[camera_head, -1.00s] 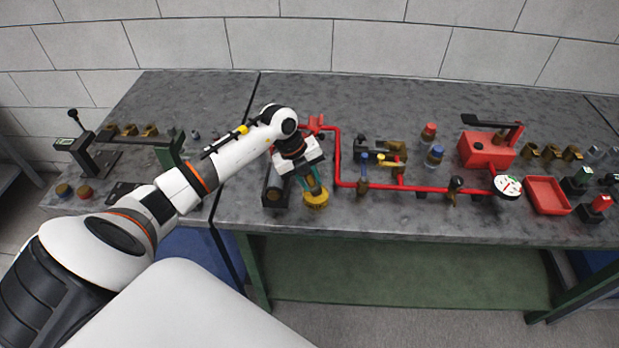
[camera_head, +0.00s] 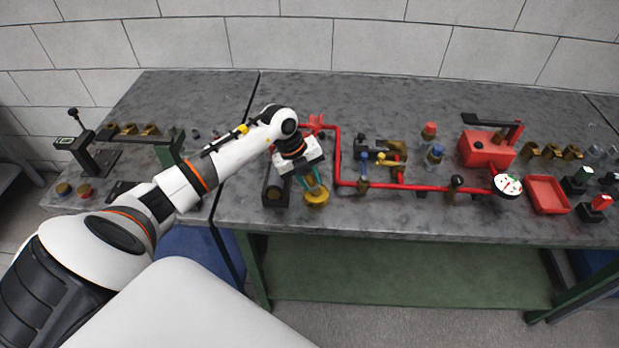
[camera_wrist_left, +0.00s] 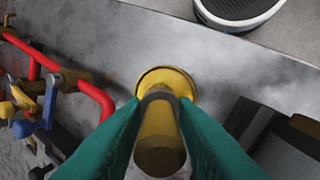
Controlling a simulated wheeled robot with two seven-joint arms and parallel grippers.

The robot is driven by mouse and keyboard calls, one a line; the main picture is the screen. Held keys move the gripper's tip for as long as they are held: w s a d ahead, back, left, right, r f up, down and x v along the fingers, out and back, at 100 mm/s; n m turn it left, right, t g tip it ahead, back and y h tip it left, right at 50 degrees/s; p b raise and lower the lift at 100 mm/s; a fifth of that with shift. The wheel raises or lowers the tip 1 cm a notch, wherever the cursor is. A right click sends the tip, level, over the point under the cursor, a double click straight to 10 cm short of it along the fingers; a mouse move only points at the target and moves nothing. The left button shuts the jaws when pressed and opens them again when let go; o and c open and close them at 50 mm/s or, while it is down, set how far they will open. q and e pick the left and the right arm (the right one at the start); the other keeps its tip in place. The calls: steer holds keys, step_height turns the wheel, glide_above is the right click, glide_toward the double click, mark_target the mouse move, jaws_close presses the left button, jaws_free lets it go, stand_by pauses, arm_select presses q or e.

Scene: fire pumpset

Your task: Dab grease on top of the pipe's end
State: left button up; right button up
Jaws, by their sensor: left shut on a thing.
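My left gripper (camera_head: 309,187) is shut, with its teal fingers on a brass-yellow cylindrical handle (camera_wrist_left: 160,140), which also shows in the wrist view close to the camera. A yellow round piece (camera_head: 316,198) lies just beyond the handle's far end, low over the table front; its rim also shows in the wrist view (camera_wrist_left: 165,78). I cannot tell whether it is joined to the handle or a separate pot under it. The red pipe (camera_head: 430,189) runs across the table to the right of the gripper. My right gripper is out of view.
A dark block with a brass round face (camera_head: 275,190) stands close left of the gripper. Blue and yellow valve handles (camera_head: 388,160) sit on the pipe. A gauge (camera_head: 507,186), red tray (camera_head: 547,195) and red pump box (camera_head: 487,149) stand right. The back of the table is mostly clear.

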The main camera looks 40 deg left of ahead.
arm_select(q)
steer(key=shift+r+p, duration=0.8)
steer(key=shift+r, duration=0.05)
steer(key=shift+r+p, duration=2.1)
steer(key=shift+r, duration=0.6)
steer(key=shift+d, duration=0.1)
